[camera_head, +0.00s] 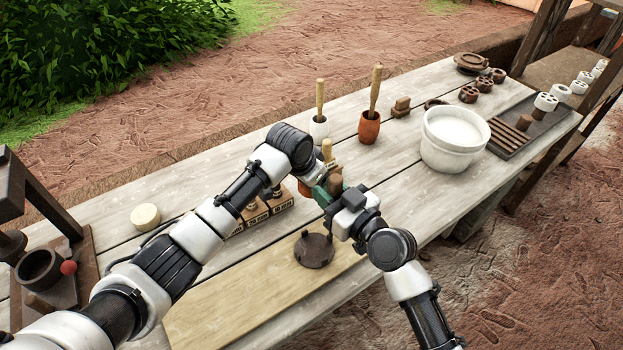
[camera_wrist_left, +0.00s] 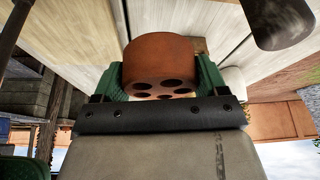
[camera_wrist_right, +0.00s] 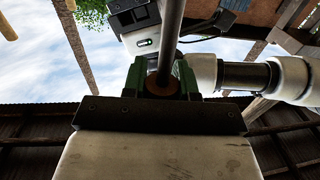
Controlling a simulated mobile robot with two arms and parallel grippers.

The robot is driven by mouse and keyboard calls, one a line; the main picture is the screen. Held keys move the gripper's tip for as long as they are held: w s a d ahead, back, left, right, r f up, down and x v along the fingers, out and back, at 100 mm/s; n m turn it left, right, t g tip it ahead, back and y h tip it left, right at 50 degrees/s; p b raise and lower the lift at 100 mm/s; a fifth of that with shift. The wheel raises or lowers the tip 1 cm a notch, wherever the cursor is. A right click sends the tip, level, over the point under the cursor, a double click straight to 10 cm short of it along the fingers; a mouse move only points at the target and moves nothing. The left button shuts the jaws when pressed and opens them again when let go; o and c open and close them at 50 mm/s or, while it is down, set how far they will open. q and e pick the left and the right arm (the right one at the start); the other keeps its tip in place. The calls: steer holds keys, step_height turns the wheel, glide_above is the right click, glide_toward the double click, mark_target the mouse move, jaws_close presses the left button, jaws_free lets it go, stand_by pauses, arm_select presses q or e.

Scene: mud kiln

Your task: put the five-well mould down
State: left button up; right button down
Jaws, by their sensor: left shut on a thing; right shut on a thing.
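The five-well mould (camera_wrist_left: 158,62) is a reddish-brown clay cylinder. In the left wrist view its face with several round holes shows. My left gripper (camera_wrist_left: 160,80) is shut on it, green fingers on either side. In the head view the mould (camera_head: 304,188) is mostly hidden behind my arms and appears to be held above the table. My right gripper (camera_head: 334,190) is close beside it, shut on a brown round piece. In the right wrist view that brown piece (camera_wrist_right: 161,86) has a dark rod (camera_wrist_right: 172,35) in front of or joined to it; I cannot tell which.
A dark notched disc (camera_head: 314,251) lies on a pale board (camera_head: 235,309) below my grippers. Stamped blocks (camera_head: 256,214) stand behind my left arm. A white bucket (camera_head: 454,138), mortars with pestles (camera_head: 369,127) and a dark tray (camera_head: 510,150) stand farther right. The board's front is clear.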

mark_target(312, 206)
arm_select(q)
step_height(312, 206, down, 7)
steer(key=shift+r, duration=0.15)
stand_by(0.4)
steer(key=o, duration=0.8)
steer(key=shift+o, duration=0.2)
